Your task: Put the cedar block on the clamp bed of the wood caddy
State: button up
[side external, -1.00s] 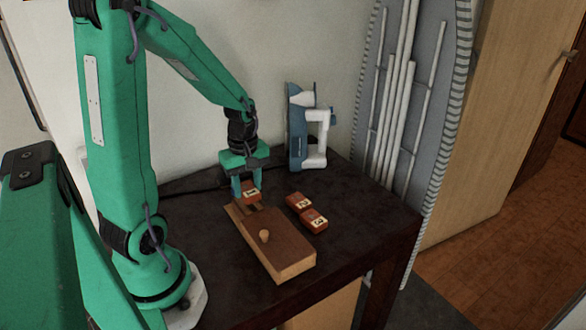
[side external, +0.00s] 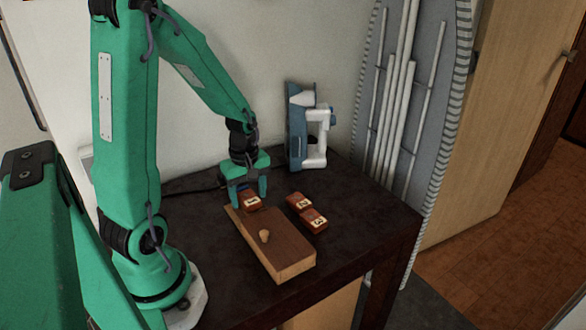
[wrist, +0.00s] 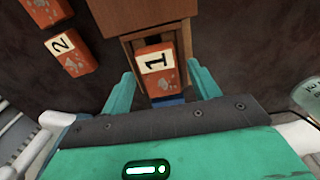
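A red-brown block labelled 1 (side external: 252,204) lies at the far end of the wooden caddy (side external: 275,245). In the wrist view the block (wrist: 155,72) lies label up in the recess between the wooden rails of the clamp bed (wrist: 128,48). My gripper (side external: 248,199) is low over that end. In the wrist view my gripper (wrist: 164,88) has its fingers spread on either side of the block, with gaps between. No label names the wood, so I cannot tell from looks alone which block is cedar.
Two similar blocks, labelled 2 (side external: 298,202) and 3 (side external: 314,221), stand on the dark table right of the caddy. A peg (side external: 264,236) sticks up from the caddy top. A blue and white appliance (side external: 307,128) stands at the back. The table's right side is clear.

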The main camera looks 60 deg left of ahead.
aim_at(249, 197)
jog(key=shift+r, duration=0.1)
notch_tip(249, 197, up, 12)
dwell(1.0)
jog(key=shift+d+r, duration=0.1)
jog(key=shift+r, duration=0.05)
dwell(0.3)
jog(key=s+d+r+m+t, duration=0.2)
jog(key=d+r+m, duration=0.1)
jog(key=d+m, duration=0.4)
jog(key=s+d+r+m+t, duration=0.2)
jog(key=d+m, duration=0.5)
jog(key=m, duration=0.4)
notch_tip(249, 197, up, 2)
jog(key=shift+s+r+t, duration=0.15)
jog(key=shift+s+t, duration=0.15)
jog(key=shift+t, duration=0.5)
